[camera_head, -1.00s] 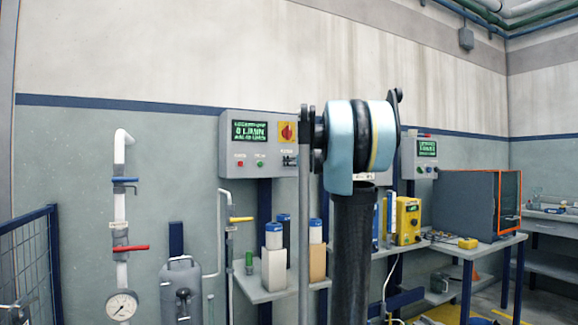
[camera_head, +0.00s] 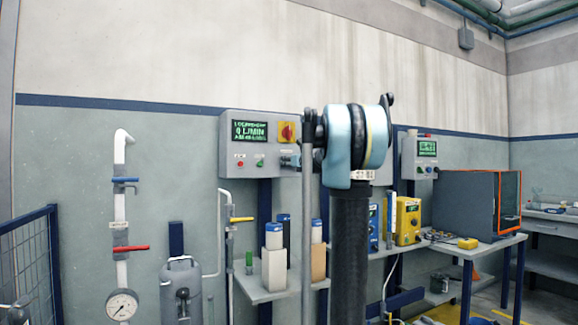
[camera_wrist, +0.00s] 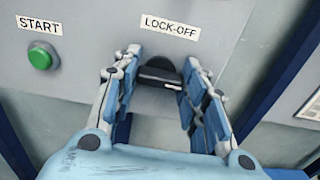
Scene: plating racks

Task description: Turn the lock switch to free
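The lock switch (camera_wrist: 160,72) is a dark knob with a lighter bar across it, under the LOCK-OFF label (camera_wrist: 170,27) in the wrist view. My gripper (camera_wrist: 162,62) is open, with one blue-padded finger on each side of the knob. The fingertips are close to the panel face; whether they touch the knob I cannot tell. In the head view the switch is hidden by my gripper and arm, at the lower right of the grey control box (camera_head: 228,146).
A green START button (camera_wrist: 40,60) sits left of the switch. A shelf with bottles (camera_head: 274,262) stands below.

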